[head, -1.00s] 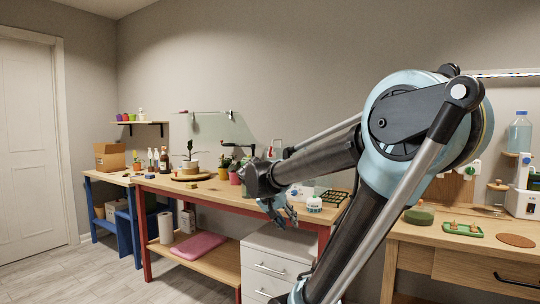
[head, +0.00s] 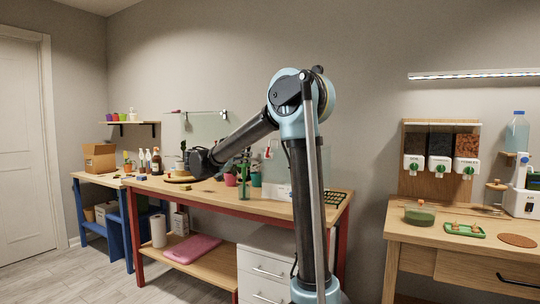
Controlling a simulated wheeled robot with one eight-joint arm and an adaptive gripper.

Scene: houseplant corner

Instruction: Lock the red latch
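The red latch cannot be made out for certain. A small red part (head: 268,153) shows at a clear panel behind the red-framed bench, right of my forearm. A clear raised panel (head: 205,127) stands behind the bench further left, with small fittings at its upper edge, too small to tell apart. My forearm reaches left over the bench, and its dark wrist end is near the plant dish (head: 178,179). My gripper's fingers cannot be told apart from the pots and plants there, so its opening and any contact are unclear.
The red-framed bench (head: 170,187) holds plants, a pink pot (head: 230,180) and a dark seed tray (head: 336,198). A white drawer unit (head: 262,262) stands under its right end. A wooden counter (head: 425,232) with dispensers above stands at the right. Floor at the left is clear.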

